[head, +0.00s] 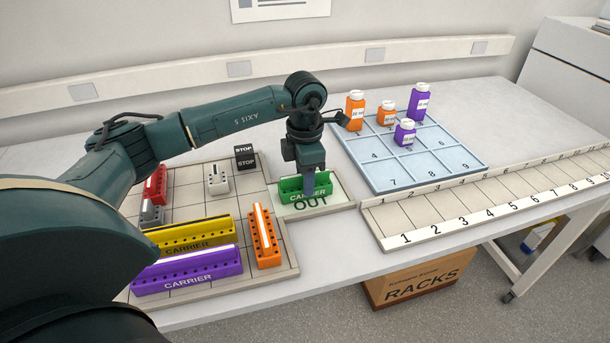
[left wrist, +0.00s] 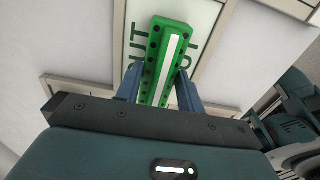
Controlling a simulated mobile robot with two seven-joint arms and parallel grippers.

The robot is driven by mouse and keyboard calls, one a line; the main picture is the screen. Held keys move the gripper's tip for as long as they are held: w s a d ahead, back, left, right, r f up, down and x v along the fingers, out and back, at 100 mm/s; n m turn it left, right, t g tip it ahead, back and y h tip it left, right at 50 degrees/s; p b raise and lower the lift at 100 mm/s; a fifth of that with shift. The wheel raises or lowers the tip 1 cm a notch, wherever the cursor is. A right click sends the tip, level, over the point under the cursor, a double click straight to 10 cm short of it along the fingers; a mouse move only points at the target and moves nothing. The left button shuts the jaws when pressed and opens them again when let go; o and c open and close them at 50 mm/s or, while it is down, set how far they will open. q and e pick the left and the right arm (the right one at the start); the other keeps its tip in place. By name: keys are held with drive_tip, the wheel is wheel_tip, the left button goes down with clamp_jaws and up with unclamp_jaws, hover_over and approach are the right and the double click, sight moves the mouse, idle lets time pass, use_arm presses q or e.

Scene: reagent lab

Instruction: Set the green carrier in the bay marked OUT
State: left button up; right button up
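The green carrier (head: 293,187) is over the pale green bay marked OUT (head: 330,203), lined up with it. Whether it rests on the bay or hangs just above cannot be told. My left gripper (head: 309,182) points down with one blue finger on each long side of the carrier, seemingly closed against it. In the left wrist view the carrier (left wrist: 168,55) lies between the fingers (left wrist: 160,88), with bay lettering showing on both sides. My right gripper is in neither view.
A blue numbered tray (head: 410,165) with bottles stands right, beside a numbered strip (head: 450,215).

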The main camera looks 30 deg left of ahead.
use_arm(q)
drive_tip(key=o, duration=0.4)
drive_tip(key=shift+o, duration=0.2)
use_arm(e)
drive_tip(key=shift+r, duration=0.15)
use_arm(q)
drive_tip(key=shift+r, duration=0.3)
wheel_tip(320, 180, up, 12)
drive_tip(key=b, duration=0.1)
drive_tip(key=shift+f, duration=0.15)
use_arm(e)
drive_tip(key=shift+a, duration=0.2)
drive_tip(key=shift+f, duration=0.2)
